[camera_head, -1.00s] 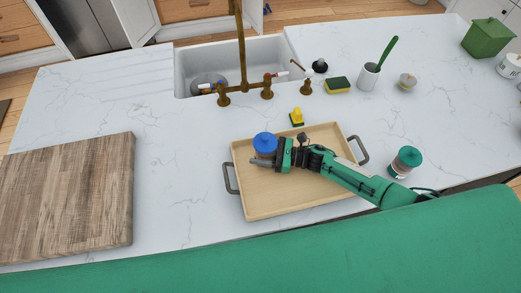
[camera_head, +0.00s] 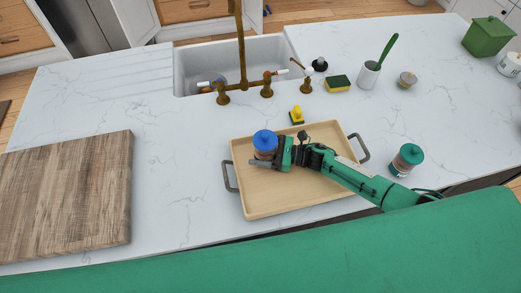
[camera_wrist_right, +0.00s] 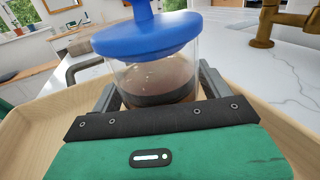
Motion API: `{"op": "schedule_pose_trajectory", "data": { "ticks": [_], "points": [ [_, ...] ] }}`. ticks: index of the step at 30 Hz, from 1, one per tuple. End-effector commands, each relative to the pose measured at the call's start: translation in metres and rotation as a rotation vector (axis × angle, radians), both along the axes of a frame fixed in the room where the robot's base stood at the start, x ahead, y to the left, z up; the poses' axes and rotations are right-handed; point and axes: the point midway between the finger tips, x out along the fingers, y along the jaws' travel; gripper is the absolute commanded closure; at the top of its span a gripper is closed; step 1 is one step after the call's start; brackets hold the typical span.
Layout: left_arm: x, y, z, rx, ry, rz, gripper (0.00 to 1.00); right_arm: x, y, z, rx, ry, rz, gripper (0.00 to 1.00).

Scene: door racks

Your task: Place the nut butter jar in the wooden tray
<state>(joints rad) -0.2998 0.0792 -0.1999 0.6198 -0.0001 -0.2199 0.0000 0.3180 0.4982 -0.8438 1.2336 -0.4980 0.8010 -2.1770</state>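A clear jar with a blue lid (camera_head: 265,139) and brown contents stands upright at the back left inside the wooden tray (camera_head: 296,202). It also shows in the right wrist view (camera_wrist_right: 155,75). My right gripper (camera_head: 264,158) is at the jar, low over the tray, with one finger on each side of the glass. The fingers look parted, with a thin gap beside the jar at the right in the wrist view (camera_wrist_right: 160,92). The lower jar is partly hidden by the gripper. A second jar with a green lid (camera_head: 408,158) stands on the counter right of the tray. My left gripper is out of view.
The tray has dark handles at both ends. A wooden board (camera_head: 70,195) lies at the left. A yellow-and-green scrubber (camera_head: 296,116), a sponge (camera_head: 338,83) and the brass tap (camera_head: 242,60) are behind the tray. The counter between board and tray is clear.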

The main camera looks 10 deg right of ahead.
Motion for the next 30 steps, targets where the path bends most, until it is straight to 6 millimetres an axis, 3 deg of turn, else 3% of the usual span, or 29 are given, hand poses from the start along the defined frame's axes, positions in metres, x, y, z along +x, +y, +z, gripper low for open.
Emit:
{"op": "schedule_pose_trajectory", "data": {
  "ticks": [1, 7, 17, 19, 24, 30],
  "points": [
    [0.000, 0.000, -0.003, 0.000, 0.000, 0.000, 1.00, -0.009, 0.000, -0.017, -0.017, 0.020, 0.002, 0.18],
    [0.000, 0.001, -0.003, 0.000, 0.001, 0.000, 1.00, -0.009, 0.000, -0.017, -0.017, 0.020, 0.002, 0.18],
    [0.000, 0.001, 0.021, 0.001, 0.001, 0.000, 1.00, -0.009, 0.001, 0.000, -0.016, 0.021, 0.002, 0.18],
    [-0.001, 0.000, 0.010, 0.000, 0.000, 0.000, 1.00, -0.014, -0.014, -0.008, -0.019, 0.022, 0.000, 0.18],
    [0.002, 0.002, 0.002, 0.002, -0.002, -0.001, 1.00, -0.024, -0.047, -0.006, -0.016, 0.018, 0.000, 0.18],
    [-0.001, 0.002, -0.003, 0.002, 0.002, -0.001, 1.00, -0.030, -0.067, -0.001, -0.012, 0.015, 0.001, 0.18]
  ]
}}
